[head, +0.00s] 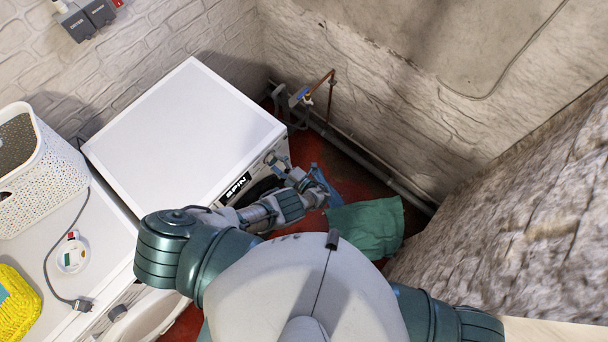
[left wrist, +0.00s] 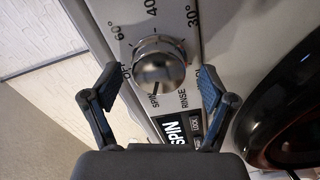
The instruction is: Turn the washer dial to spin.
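The washer (head: 185,130) is white and stands against the brick wall; its front faces lower right in the head view. The silver dial (left wrist: 159,65) sits on its panel in the left wrist view, ringed by temperature marks, OFF, SPIN and RINSE. A dark line on the dial's lower edge appears to point near SPIN. My left gripper (left wrist: 160,87) is open, with one finger on each side of the dial and visible gaps. In the head view my left gripper (head: 277,162) is at the washer's front and hides the dial. My right gripper is out of view.
A black SPIN label (head: 237,186) is on the washer front, near the round door (left wrist: 285,120). A white basket (head: 45,175) and a yellow basket (head: 18,305) stand on the left. A green cloth (head: 368,228) is at right over the red floor. Pipes (head: 350,150) run along the wall.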

